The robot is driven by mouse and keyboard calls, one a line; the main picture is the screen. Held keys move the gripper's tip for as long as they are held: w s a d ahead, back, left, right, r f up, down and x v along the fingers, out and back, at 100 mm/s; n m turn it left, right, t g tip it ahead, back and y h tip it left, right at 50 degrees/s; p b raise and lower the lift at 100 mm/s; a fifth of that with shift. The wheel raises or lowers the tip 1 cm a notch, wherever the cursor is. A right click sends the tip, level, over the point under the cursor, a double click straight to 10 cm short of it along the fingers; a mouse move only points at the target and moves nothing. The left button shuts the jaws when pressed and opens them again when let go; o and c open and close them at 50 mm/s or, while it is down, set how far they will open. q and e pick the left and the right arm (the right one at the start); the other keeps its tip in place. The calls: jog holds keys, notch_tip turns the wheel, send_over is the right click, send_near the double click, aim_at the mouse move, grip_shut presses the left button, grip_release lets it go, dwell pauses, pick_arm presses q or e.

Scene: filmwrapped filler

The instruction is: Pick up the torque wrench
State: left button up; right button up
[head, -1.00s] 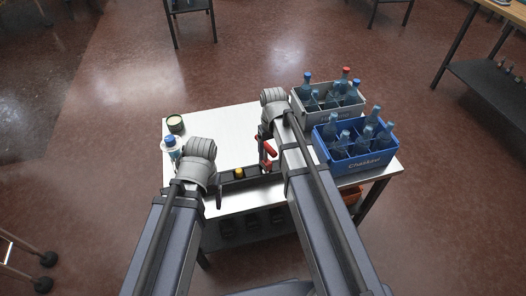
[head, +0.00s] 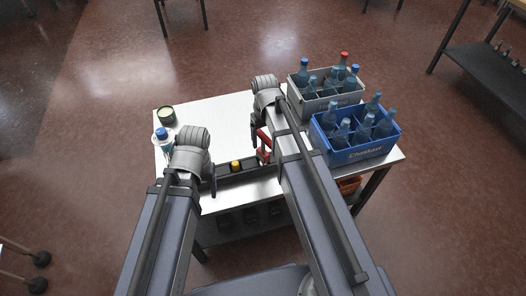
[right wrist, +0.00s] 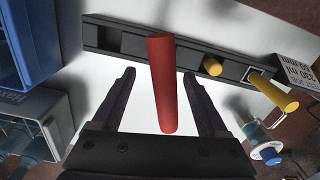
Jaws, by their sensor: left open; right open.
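A red-handled tool (right wrist: 162,85), the likely torque wrench, stands at a black slotted rack (right wrist: 130,38). In the right wrist view its handle rises between the two parted fingers of my right gripper (right wrist: 160,105), with gaps on both sides. In the head view the red handle (head: 263,142) shows beside my right arm, which partly hides it. My left gripper (head: 211,186) is open and empty near the left end of the rack (head: 222,172). The tool's lower end is hidden.
Two yellow-handled pieces (right wrist: 212,66) (right wrist: 272,92) are at the same rack. A blue crate (head: 352,155) and a grey crate (head: 340,102) of bottles stand at right. A blue-capped bottle (head: 161,141) and a can (head: 166,115) stand at left. The back of the white table (head: 215,115) is clear.

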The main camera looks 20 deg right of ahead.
aim_at(263, 151)
jog(key=shift+s+a+f+b, duration=0.1)
jog(key=shift+a+f+b, duration=0.05)
jog(key=shift+f+b, duration=1.2)
jog(key=shift+a+f+b, duration=0.15)
jog(key=shift+f+b, duration=1.1)
jog(key=shift+f, duration=0.05)
jog(key=shift+r, duration=0.1)
grip_shut()
